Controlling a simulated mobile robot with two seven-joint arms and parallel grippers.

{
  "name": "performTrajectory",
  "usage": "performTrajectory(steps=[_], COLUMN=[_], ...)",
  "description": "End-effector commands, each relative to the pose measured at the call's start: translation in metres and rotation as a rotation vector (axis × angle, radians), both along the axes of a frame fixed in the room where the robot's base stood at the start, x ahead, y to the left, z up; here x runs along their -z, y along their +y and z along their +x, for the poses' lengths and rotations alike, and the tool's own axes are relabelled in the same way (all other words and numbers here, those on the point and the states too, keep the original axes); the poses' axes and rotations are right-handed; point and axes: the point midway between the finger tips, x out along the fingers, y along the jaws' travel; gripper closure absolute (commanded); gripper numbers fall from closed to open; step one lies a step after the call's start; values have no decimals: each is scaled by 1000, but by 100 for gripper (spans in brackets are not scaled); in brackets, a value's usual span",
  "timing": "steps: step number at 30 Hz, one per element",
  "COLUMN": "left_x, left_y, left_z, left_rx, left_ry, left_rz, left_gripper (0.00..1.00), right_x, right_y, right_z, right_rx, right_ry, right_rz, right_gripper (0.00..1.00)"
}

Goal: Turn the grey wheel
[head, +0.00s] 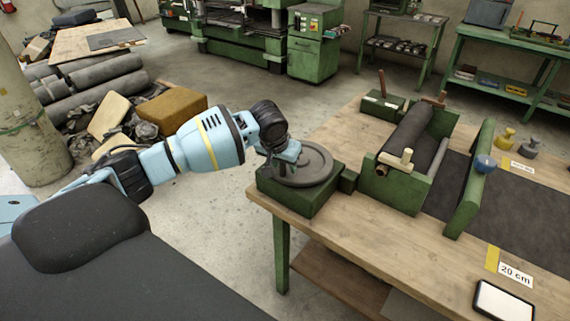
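The grey wheel (314,166) lies flat on top of a green block (304,200) at the near left corner of the wooden workbench. My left arm reaches in from the left. Its gripper (281,166) points down over the wheel's left part, at or very close to it. The gripper hides part of the wheel there. Whether the fingers touch the wheel, and whether they are open or shut, I cannot tell. My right gripper is not in view.
Right of the wheel stands a green cradle (408,207) holding a dark roll (409,132). A green upright plate (470,180) with a blue knob stands beyond it over a dark sheet (520,228). A tablet (502,302) lies at the front right. The front bench top is mostly clear.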

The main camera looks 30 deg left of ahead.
Motion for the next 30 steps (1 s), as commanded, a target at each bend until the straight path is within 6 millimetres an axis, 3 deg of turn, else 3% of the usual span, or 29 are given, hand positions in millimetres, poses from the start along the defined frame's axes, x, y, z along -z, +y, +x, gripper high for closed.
performTrajectory(steps=[10,20,30], left_x=[3,3,4], left_y=[0,0,1], left_z=[2,2,4], left_rx=[1,1,4], left_ry=[-1,-1,0], left_rz=[0,0,1], left_gripper=[60,100,100], right_x=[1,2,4], right_y=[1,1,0], right_z=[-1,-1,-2], right_rx=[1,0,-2], right_ry=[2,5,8], right_rz=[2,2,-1], right_gripper=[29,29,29])
